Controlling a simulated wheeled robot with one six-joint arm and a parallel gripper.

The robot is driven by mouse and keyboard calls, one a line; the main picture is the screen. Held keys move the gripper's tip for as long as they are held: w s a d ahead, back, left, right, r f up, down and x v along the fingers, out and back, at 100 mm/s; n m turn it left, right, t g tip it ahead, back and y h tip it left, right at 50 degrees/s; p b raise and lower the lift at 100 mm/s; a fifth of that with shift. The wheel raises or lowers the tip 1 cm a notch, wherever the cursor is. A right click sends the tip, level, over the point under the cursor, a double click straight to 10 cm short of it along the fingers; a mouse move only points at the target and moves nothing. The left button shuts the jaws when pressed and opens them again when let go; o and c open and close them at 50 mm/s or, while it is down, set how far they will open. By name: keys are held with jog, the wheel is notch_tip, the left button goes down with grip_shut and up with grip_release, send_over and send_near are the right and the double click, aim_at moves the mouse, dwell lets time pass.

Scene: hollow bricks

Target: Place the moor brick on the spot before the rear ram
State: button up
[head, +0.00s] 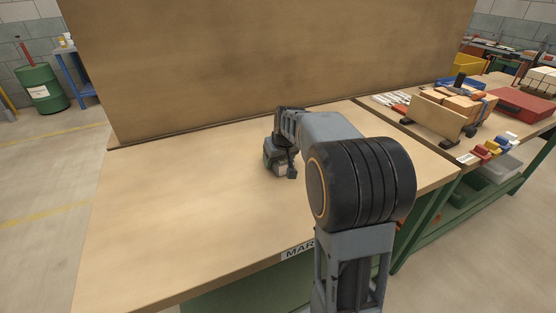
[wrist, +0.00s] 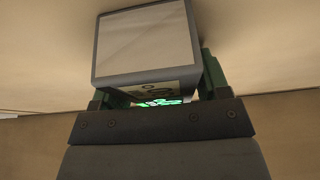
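My gripper (wrist: 150,92) has its green fingers on both sides of a grey hollow-looking brick (wrist: 145,45) with a pale end face. A side with a bright green pattern shows in part near the gripper's palm. I cannot confirm from its look that it is the moor brick. In the head view my gripper (head: 275,158) is low over the wooden bench, and a bit of the grey brick (head: 281,170) shows beneath it. Whether the brick touches the bench is unclear. No ram and no marked spot are visible; my arm hides part of the bench.
The bench top (head: 180,210) is bare to the left and front. A tall brown panel (head: 260,60) stands along its back.

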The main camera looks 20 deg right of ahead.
jog(key=shift+r, duration=0.1)
jog(key=c, duration=1)
